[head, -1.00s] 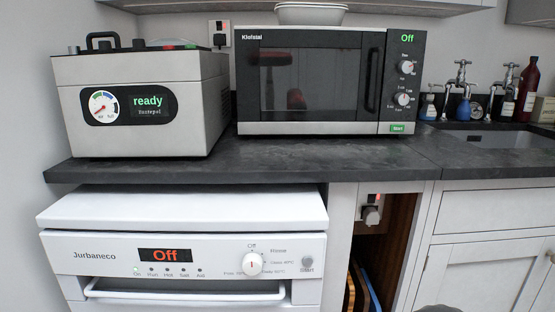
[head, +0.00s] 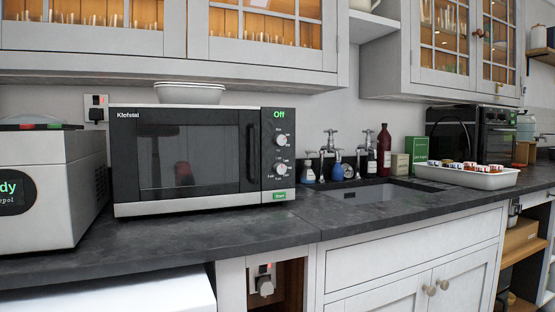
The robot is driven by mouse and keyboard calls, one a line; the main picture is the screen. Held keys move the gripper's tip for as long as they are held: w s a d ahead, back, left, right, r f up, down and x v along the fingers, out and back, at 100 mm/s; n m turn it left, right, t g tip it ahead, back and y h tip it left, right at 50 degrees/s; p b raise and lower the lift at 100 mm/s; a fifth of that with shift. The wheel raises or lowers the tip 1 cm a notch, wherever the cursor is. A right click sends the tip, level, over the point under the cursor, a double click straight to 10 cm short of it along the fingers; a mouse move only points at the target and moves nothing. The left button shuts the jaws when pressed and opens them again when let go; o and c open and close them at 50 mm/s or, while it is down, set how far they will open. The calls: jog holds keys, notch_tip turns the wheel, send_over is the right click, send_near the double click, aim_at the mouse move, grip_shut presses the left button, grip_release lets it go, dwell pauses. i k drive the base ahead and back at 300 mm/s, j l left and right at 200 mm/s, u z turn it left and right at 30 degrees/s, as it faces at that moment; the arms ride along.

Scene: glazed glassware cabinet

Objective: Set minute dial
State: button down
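The microwave (head: 185,152) stands on the dark counter, its door shut and its display (head: 279,114) reading "Off" in green. Its right-hand panel carries two round pale dials, an upper dial (head: 280,140) and a lower dial (head: 281,168). Small markings surround both dials, too small to read, so I cannot tell which one is the minute dial. A green-lit Start button (head: 279,196) sits below them. My gripper is not in view, and nothing touches the dials.
A white bowl (head: 190,93) sits on the microwave. A grey appliance (head: 45,190) stands to its left. Taps (head: 330,150), bottles and a sink (head: 370,192) lie to the right, then a white tray (head: 466,178). Glazed cabinets (head: 265,35) hang above. Counter before the microwave is clear.

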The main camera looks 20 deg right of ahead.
aim_at(279, 168)
jog(key=j+z, duration=0.25)
jog(key=j, duration=0.55)
jog(key=k+j+z, duration=0.1)
jog(key=j+z, duration=0.15)
jog(key=j, duration=0.5)
